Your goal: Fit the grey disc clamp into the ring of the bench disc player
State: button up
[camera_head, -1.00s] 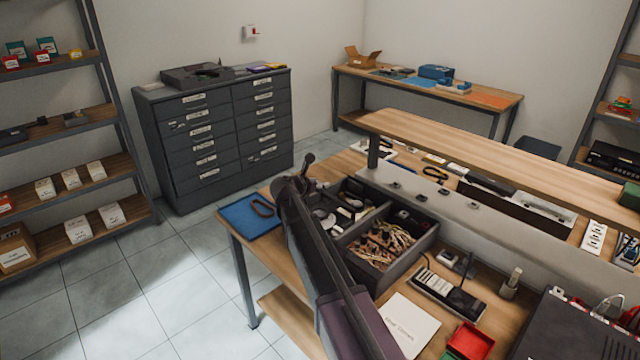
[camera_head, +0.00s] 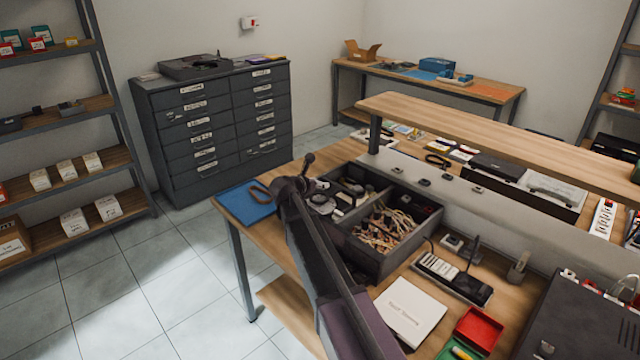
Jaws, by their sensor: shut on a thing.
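My arm (camera_head: 330,265) rises from the bottom edge across the front of the workbench (camera_head: 287,244), with its dark upper joint beside the blue mat. I cannot make out my gripper's fingers in this view. The grey disc clamp is not visible. I cannot pick out the bench disc player or its ring for certain. A dark box-shaped unit (camera_head: 575,322) with cables behind it stands at the bench's lower right and is cut off by the frame edge.
A divided parts tray (camera_head: 399,262), a white booklet (camera_head: 411,310), a red bin (camera_head: 478,328) and a remote-like strip (camera_head: 452,278) crowd the bench. A raised wooden shelf (camera_head: 480,135) runs above its back. A drawer cabinet (camera_head: 215,135) stands behind; tiled floor is clear at left.

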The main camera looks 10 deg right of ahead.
aim_at(319, 191)
jog(key=shift+f+b, duration=0.5)
jog(key=shift+f, duration=0.25)
jog(key=shift+s+f+b, duration=0.1)
jog(key=shift+f+b, duration=0.7)
jog(key=shift+b, duration=0.05)
dwell(1.7)
jog(key=o, duration=1.1)
jog(key=shift+r, duration=0.1)
jog(key=shift+s+r+p, duration=0.1)
jog(key=shift+r+p, duration=3.35)
jog(key=shift+p, duration=0.15)
